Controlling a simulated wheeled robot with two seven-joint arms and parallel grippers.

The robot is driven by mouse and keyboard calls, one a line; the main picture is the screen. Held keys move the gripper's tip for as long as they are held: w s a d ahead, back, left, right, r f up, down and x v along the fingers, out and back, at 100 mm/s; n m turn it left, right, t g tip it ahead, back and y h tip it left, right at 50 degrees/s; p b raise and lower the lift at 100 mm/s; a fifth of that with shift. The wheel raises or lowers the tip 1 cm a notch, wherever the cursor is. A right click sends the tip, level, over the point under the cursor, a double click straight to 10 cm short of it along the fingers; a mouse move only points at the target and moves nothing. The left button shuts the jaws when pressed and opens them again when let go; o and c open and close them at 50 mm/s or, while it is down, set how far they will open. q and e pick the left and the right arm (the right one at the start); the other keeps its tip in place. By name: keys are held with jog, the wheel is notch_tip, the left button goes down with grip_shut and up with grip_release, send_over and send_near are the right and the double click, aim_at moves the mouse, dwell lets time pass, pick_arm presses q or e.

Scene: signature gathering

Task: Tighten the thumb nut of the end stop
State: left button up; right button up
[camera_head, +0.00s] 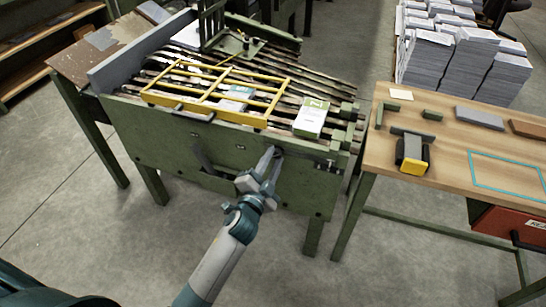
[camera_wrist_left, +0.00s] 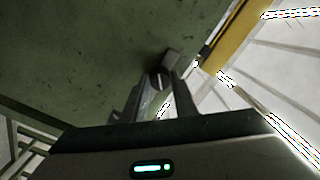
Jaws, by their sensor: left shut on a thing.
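My left gripper (camera_head: 272,156) reaches to the front panel of the green gathering machine (camera_head: 150,140), below its right part. In the left wrist view the two fingers (camera_wrist_left: 158,92) are closed on a small dark round knob, which looks like the thumb nut (camera_wrist_left: 158,78), with a grey block beside it against the green panel. In the head view the fingers largely hide the nut. Whether the nut is turned tight cannot be told. My right gripper is not in view.
A yellow barred guard (camera_head: 202,96) lies over the machine's rails. A green and white stack (camera_head: 311,120) sits right of it. A wooden bench (camera_head: 445,150) with a black and yellow tool (camera_head: 412,155) stands at right. Floor in front is clear.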

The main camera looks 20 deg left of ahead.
pick_arm(q)
jog(key=m+p, duration=0.1)
jog(key=m, duration=0.2)
jog(key=shift+m, duration=0.4)
jog(key=shift+m+p, duration=0.35)
jog(key=shift+m, duration=1.55)
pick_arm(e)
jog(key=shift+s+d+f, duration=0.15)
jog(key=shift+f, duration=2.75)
pick_arm(q)
jog(key=o, duration=1.1)
jog(key=shift+c, duration=0.2)
jog(key=s+b, duration=0.2)
jog(key=s, duration=1.5)
jog(key=shift+s+a, duration=0.2)
jog(key=shift+a, duration=0.1)
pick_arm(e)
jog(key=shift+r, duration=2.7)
